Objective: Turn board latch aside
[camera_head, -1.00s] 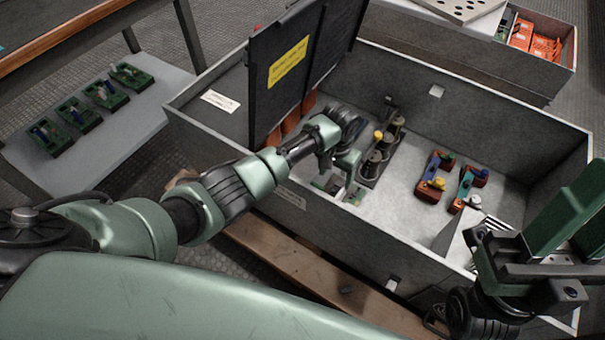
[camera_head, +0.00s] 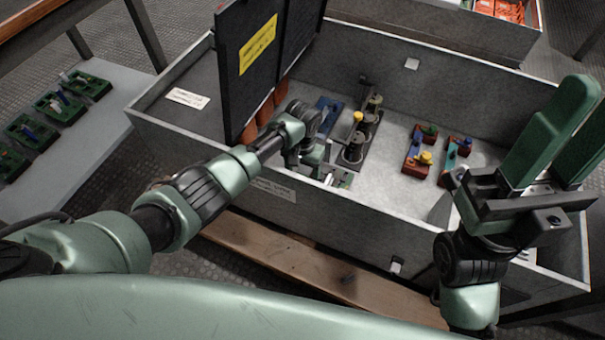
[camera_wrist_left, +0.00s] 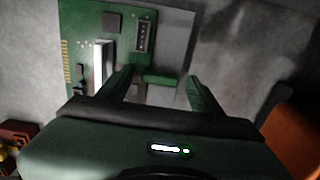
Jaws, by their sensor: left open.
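A green circuit board (camera_wrist_left: 120,25) with dark chips and a gold edge lies on the grey surface in the left wrist view. A pale upright bar (camera_wrist_left: 103,65) stands on it. A short green bar (camera_wrist_left: 161,79) shows between the fingers of my left gripper (camera_wrist_left: 163,84); I cannot tell if it is the latch. That gripper is open, with no clear contact. In the head view, my left gripper (camera_head: 318,165) reaches into the grey box above the board (camera_head: 340,178), which it partly hides. My right gripper (camera_head: 555,135) is open and empty at the box's right.
The grey box (camera_head: 270,195) has a raised dark lid panel (camera_head: 262,70) with a yellow label. Dark cylinders (camera_head: 357,145) stand beside the left gripper. Red and blue blocks (camera_head: 415,155) sit farther right.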

